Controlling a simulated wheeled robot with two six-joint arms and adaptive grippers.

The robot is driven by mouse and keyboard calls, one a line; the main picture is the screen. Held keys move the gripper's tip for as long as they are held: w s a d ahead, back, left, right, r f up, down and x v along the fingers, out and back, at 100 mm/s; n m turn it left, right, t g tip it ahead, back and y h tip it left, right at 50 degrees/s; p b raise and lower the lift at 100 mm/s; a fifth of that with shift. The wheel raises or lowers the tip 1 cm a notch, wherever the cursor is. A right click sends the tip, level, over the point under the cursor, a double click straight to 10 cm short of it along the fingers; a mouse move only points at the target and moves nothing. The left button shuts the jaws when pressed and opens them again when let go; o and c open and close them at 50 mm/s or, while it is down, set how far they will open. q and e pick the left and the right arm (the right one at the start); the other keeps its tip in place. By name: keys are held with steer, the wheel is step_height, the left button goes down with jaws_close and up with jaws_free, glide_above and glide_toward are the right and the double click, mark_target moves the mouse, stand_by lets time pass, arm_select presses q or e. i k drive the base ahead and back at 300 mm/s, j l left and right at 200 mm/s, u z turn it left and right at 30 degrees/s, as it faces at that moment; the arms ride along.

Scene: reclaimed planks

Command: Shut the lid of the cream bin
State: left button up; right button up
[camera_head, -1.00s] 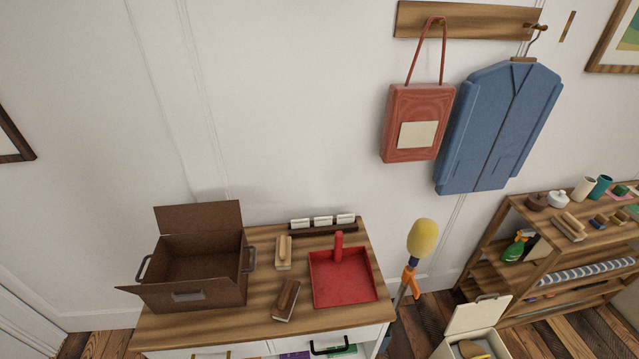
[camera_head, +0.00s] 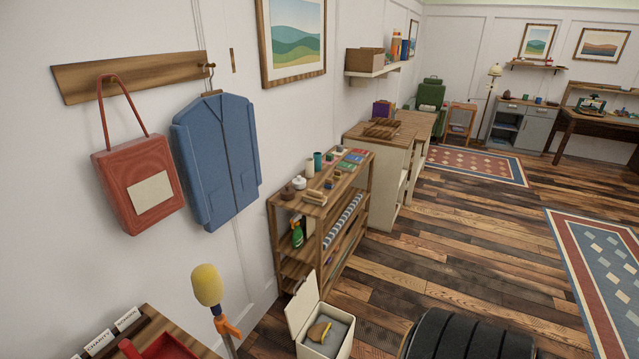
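The cream bin (camera_head: 340,348) stands on the plank floor at the bottom middle of the head view. Its lid (camera_head: 301,302) is open, standing up on the bin's left side. Inside, a yellow and brown item (camera_head: 320,331) lies on a grey surface. Neither of my grippers is in view.
A mop-like pole with a yellow head (camera_head: 207,285) stands left of the bin, near the cabinet top with the red dustpan (camera_head: 166,348). A wooden shelf unit (camera_head: 290,264) stands behind the bin. A black ribbed rounded object (camera_head: 468,338) is at the bottom right.

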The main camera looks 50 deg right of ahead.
mark_target(301, 308)
steer(key=z, duration=1.4)
